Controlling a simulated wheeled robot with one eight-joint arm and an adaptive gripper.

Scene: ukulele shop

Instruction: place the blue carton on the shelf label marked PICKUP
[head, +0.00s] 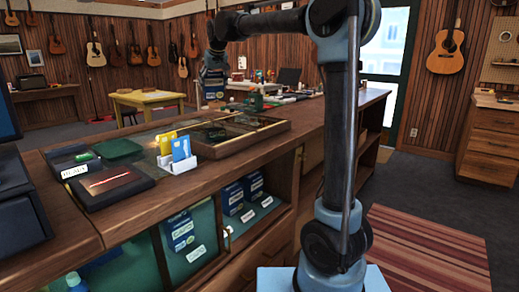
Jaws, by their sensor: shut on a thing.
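My gripper (214,99) hangs beyond the display counter at the upper middle of the head view, fingers down. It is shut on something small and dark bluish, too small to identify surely. Several blue cartons stand inside the counter's open-fronted shelves: one at the left (180,230), one in the middle (232,196) and one farther right (253,184). White shelf labels show by them: a left label (195,253), a middle label (248,215) and a right label (267,201). I cannot read which one says PICKUP.
A monitor stands at the far left. Open floor with a striped rug (420,255) lies to the right.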

